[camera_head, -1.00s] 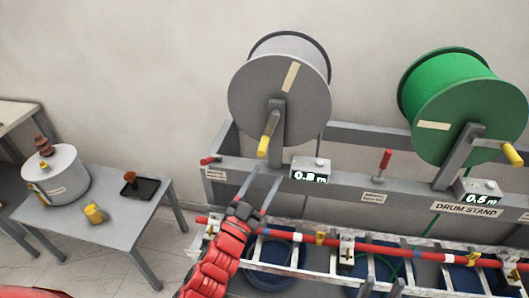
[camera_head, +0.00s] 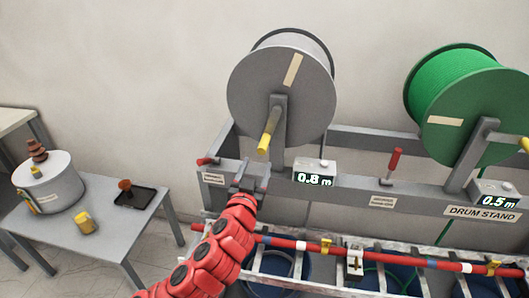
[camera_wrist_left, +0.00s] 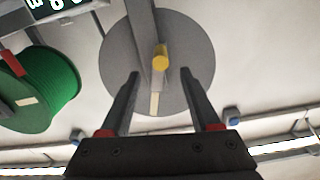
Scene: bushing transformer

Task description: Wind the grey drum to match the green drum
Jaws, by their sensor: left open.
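The grey drum (camera_head: 262,98) hangs on the drum stand at the centre, its tan stripe tilted. Its yellow crank handle (camera_head: 268,131) points down toward my left gripper (camera_head: 252,178). The display below it (camera_head: 315,178) reads 0.8 m. The green drum (camera_head: 478,118) is at the right; its display (camera_head: 494,201) reads 0.5 m. My left gripper is open and empty, just below the yellow handle. In the left wrist view the handle (camera_wrist_left: 160,54) shows beyond and between the open fingers (camera_wrist_left: 158,80), not between their tips. My right gripper is not in view.
A red cable (camera_head: 370,256) runs across a ladder-like frame with blue drums beneath. A side table (camera_head: 95,225) at left holds a grey pot (camera_head: 48,184), a yellow item and a black tray.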

